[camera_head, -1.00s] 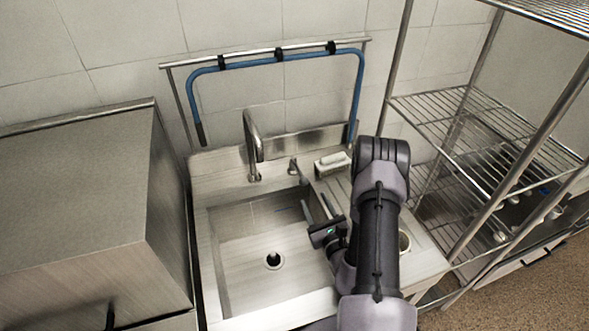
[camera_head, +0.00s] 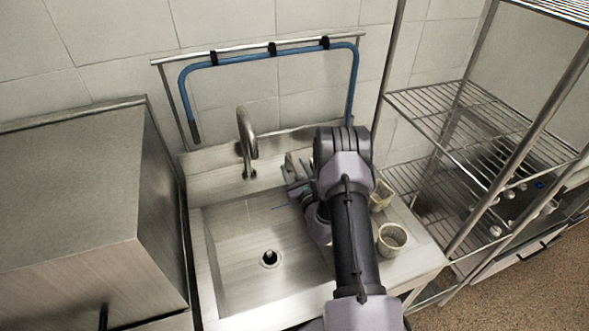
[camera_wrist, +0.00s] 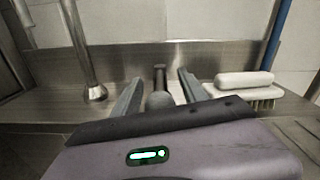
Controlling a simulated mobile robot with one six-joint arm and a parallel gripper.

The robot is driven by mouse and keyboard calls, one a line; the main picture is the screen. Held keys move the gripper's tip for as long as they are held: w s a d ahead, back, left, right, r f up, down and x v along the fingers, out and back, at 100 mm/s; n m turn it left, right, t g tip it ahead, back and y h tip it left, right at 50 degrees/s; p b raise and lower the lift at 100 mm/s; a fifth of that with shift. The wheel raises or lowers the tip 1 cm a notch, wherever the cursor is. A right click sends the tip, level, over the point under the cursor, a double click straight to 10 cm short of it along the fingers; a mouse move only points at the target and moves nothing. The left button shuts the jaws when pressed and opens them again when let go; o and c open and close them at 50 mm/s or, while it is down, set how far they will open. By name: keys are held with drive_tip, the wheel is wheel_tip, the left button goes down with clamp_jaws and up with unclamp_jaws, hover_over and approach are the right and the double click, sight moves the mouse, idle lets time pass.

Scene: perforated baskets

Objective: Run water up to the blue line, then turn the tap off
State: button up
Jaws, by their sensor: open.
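The curved metal tap (camera_head: 246,140) stands at the back of the steel sink (camera_head: 215,300); its base also shows in the wrist view (camera_wrist: 94,92). The tap's small handle (camera_wrist: 160,75) stands upright to the right of the spout, between my fingers in the wrist view. My gripper (camera_head: 297,177) is open around or just in front of the handle; I cannot tell if it touches. A short blue line (camera_head: 279,207) shows on the basin's back wall, partly near my gripper. No water is visible running or standing in the basin.
A drain (camera_head: 269,259) sits in the basin floor. Perforated baskets (camera_head: 391,240) (camera_head: 380,196) stand right of the basin beside my arm. A brush (camera_wrist: 245,82) lies right of the handle. A blue hose (camera_head: 270,57) hangs on a rail behind. A wire shelf (camera_head: 440,105) is at right.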

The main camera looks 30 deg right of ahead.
clamp_jaws()
idle(1.3)
